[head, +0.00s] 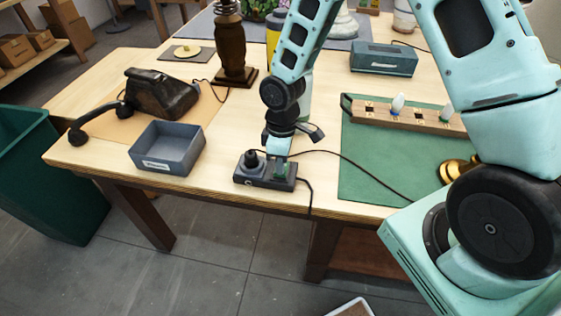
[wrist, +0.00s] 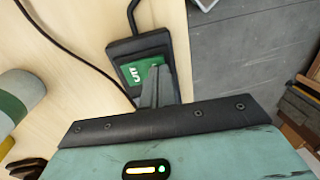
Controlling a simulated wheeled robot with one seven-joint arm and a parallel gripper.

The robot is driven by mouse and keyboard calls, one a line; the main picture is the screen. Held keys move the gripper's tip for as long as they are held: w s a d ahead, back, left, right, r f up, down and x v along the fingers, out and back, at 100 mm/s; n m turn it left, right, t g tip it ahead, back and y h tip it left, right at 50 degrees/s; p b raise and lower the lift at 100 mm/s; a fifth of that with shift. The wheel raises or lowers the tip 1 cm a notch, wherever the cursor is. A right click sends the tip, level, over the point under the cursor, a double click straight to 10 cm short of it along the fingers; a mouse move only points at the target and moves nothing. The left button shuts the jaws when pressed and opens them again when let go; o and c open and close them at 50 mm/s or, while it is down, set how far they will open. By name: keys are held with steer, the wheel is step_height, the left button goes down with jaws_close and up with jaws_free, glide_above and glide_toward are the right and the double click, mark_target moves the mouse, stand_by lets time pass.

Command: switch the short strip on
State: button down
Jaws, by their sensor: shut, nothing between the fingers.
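The short strip (head: 264,183) is a small dark grey power strip near the front edge of the table. A dark plug (head: 251,158) stands at its left end, and a cord leaves its right end. In the wrist view the strip (wrist: 124,48) shows a green patch (wrist: 146,72) with white letters that look like "LIT". My gripper (head: 280,163) points down over the right part of the strip. Its shut, empty fingers (wrist: 155,76) reach the edge of the green patch; whether they touch it I cannot tell. They hide part of the strip's top.
A grey open bin (head: 167,165) stands left of the strip, with a dark old telephone (head: 160,95) behind it. A dark wooden lamp base (head: 232,50) stands farther back. Right, a green mat (head: 370,175) carries a wooden socket board (head: 425,119). A black cord crosses the mat.

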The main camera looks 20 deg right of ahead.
steer(key=shift+s+a+f+t+b, duration=0.15)
steer(key=shift+f+t+b, duration=0.25)
steer(key=shift+b, duration=0.6)
steer(key=shift+r+p, duration=0.2)
steer(key=shift+p, duration=0.1)
steer(key=shift+w+d+r+p, duration=0.35)
steer(key=shift+w+d+p, duration=0.2)
steer(key=shift+w+p, duration=0.1)
